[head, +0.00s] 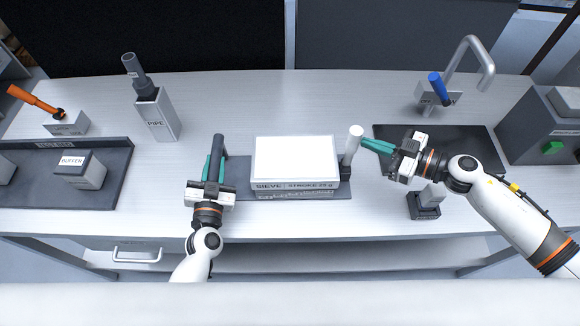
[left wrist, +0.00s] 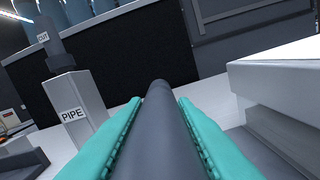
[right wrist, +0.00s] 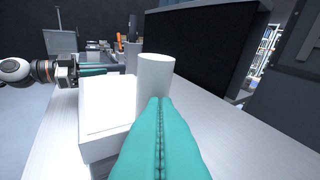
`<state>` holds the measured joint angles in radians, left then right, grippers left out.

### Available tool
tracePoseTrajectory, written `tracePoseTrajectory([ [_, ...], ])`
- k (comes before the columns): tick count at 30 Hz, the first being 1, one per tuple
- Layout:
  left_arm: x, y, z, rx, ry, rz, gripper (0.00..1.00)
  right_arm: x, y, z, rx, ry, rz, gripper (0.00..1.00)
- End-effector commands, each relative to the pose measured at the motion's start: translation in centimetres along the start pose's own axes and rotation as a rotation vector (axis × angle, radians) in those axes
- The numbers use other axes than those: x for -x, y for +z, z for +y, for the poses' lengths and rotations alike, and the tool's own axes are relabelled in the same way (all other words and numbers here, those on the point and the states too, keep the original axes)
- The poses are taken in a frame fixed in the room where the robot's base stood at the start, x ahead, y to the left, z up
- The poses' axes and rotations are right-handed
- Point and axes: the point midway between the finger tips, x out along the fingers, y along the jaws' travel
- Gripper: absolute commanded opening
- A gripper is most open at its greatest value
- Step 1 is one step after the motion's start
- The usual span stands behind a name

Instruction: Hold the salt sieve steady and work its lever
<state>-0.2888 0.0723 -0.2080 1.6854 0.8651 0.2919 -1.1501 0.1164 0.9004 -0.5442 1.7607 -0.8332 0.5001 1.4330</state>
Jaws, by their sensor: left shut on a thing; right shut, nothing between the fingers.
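The salt sieve (head: 295,158) is a white-topped box labelled "SIEVE | STROKE 25 g" on a dark base plate at the middle of the table. A dark grey upright handle (head: 218,146) stands at its left side. My left gripper (head: 214,170) is shut on this handle, which shows between the teal fingers in the left wrist view (left wrist: 160,125). The lever (head: 354,143) is an upright white cylinder at the sieve's right side. My right gripper (head: 367,144) is shut and empty, its fingertips close to the lever's right side. Whether they touch it I cannot tell.
A box labelled PIPE (head: 157,117) with a dark handle stands at the back left. A BUFFER block (head: 81,170) sits on a dark tray at left. A faucet (head: 470,62) and blue-handled block (head: 437,92) stand back right.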

Motion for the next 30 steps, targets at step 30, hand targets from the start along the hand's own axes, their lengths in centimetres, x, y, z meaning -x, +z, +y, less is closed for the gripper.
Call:
tracePoseTrajectory([
  [30,0.5,-1.0,-0.7,0.0,-0.021,0.023,0.0,4.2,-3.2,-2.7,0.0,0.0,0.0,0.0],
])
